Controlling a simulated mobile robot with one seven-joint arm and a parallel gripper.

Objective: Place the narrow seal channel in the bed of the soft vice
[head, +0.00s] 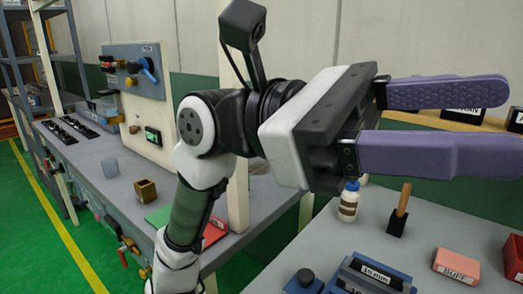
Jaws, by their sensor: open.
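My gripper (512,123) is raised at the upper right. Its two purple fingers point right and stand apart with nothing between them. A blue fixture (345,283) with a label reading 10 mm sits on the grey bench below the gripper, cut by the bottom edge. It may be the soft vice, but I cannot tell for sure. I cannot make out a narrow seal channel in this view. My arm and gripper hide part of the back of the bench.

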